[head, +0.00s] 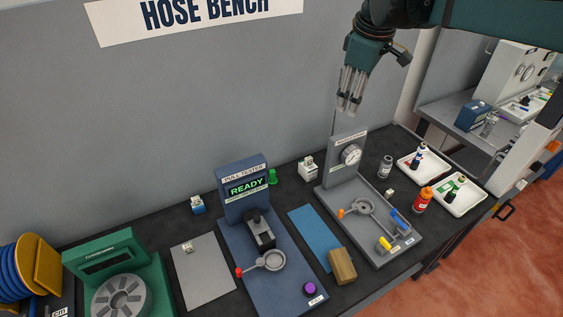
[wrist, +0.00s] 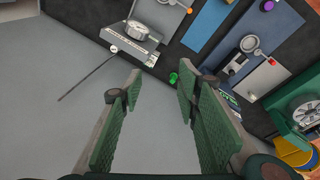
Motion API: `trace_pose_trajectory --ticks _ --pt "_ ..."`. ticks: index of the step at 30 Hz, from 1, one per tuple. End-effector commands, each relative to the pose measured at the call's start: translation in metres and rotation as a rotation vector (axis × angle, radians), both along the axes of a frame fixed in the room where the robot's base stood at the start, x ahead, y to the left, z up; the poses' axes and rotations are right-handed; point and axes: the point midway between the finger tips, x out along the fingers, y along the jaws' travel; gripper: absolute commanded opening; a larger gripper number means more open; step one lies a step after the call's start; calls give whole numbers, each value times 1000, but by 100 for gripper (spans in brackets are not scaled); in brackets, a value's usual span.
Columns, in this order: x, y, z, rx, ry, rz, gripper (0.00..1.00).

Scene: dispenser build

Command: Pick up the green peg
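A small green peg (head: 272,177) stands upright on the black bench top, just right of the blue pull tester and near the wall. It also shows in the wrist view (wrist: 173,78), beyond the fingertips and between them, nearer the right-hand finger. My gripper (head: 347,110) hangs high above the back of the bench, up and to the right of the peg, clear of it. In the wrist view, its two green-padded fingers (wrist: 159,85) are apart with nothing between them.
The pull tester (head: 243,187) stands close left of the peg. A small white-and-grey block (head: 308,168) is right of it, then a grey gauge fixture (head: 347,155). A blue mat (head: 315,232) lies in front. White trays (head: 462,205) with bottles are far right.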

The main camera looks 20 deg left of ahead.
Motion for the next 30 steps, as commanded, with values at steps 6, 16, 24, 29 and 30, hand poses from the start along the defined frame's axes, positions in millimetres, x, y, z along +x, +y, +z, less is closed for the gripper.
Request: trace_pose_trajectory --ticks 6,16,24,29,30 --pt "28 43 -7 -38 30 142 33" --pt "62 108 -25 -89 75 358 33" --pt "85 165 -47 -126 112 537 33" --pt "95 199 -62 -147 134 642 33" --pt "98 207 -66 -152 138 668 33"
